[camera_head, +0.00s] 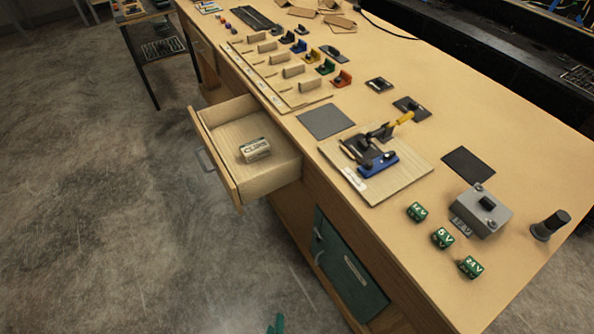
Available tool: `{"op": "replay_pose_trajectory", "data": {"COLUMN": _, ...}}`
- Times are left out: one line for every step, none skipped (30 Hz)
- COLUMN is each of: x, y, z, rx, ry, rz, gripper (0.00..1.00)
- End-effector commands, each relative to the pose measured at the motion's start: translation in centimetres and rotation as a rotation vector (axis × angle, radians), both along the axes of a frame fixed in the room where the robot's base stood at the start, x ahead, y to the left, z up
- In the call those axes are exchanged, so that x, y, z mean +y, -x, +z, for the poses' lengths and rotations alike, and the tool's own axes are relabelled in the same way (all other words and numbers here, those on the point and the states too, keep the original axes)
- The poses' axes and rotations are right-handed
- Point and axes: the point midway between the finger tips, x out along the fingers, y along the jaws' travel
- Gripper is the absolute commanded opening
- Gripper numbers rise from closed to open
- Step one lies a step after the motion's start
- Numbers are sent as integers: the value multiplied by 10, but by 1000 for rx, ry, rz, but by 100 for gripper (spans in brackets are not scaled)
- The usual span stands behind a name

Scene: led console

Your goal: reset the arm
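Only a small teal shape (276,324) shows at the bottom edge, in front of the floor. It looks like the tip of my gripper, but it is cut off by the frame. I cannot tell whether it is open or shut, or whether it holds anything. The rest of my arm is out of view. The shape is apart from the workbench (440,235) and below its open drawer (222,168).
The drawer juts out with a CLIPS box (255,150) inside. A teal cabinet door (350,270) is below. On top are a board with a blue-based lever fixture (378,165), green voltage blocks (443,237), a grey box (481,210) and a black knob (550,226).

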Motion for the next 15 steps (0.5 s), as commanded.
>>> {"op": "replay_pose_trajectory", "data": {"x": -3, "y": 14, "z": 17, "rx": -28, "ry": -76, "rz": -42, "gripper": 36}}
{"op": "replay_pose_trajectory", "data": {"x": -5, "y": 19, "z": 27, "rx": -48, "ry": -123, "rz": -67, "gripper": 36}}
{"op": "replay_pose_trajectory", "data": {"x": -8, "y": 26, "z": 43, "rx": -76, "ry": -185, "rz": -102, "gripper": 36}}
{"op": "replay_pose_trajectory", "data": {"x": -10, "y": 31, "z": 55, "rx": -98, "ry": -231, "rz": -126, "gripper": 36}}
{"op": "replay_pose_trajectory", "data": {"x": -13, "y": 36, "z": 67, "rx": -120, "ry": -276, "rz": -151, "gripper": 36}}
{"op": "replay_pose_trajectory", "data": {"x": -17, "y": 42, "z": 84, "rx": -150, "ry": -337, "rz": -183, "gripper": 36}}
{"op": "replay_pose_trajectory", "data": {"x": -20, "y": 47, "z": 97, "rx": -173, "ry": -382, "rz": -208, "gripper": 36}}
{"op": "replay_pose_trajectory", "data": {"x": -24, "y": 51, "z": 111, "rx": -196, "ry": -427, "rz": -233, "gripper": 36}}
{"op": "replay_pose_trajectory", "data": {"x": -29, "y": 56, "z": 131, "rx": -228, "ry": -485, "rz": -264, "gripper": 36}}
{"op": "replay_pose_trajectory", "data": {"x": -33, "y": 60, "z": 145, "rx": -252, "ry": -529, "rz": -286, "gripper": 36}}
{"op": "replay_pose_trajectory", "data": {"x": -37, "y": 63, "z": 160, "rx": -276, "ry": -571, "rz": -308, "gripper": 36}}
{"op": "replay_pose_trajectory", "data": {"x": -42, "y": 67, "z": 179, "rx": -306, "ry": -624, "rz": -334, "gripper": 36}}
{"op": "replay_pose_trajectory", "data": {"x": -46, "y": 70, "z": 193, "rx": -329, "ry": -661, "rz": -352, "gripper": 36}}
{"op": "replay_pose_trajectory", "data": {"x": -49, "y": 73, "z": 206, "rx": -350, "ry": -696, "rz": -369, "gripper": 36}}
{"op": "replay_pose_trajectory", "data": {"x": -54, "y": 76, "z": 222, "rx": -377, "ry": -740, "rz": -389, "gripper": 36}}
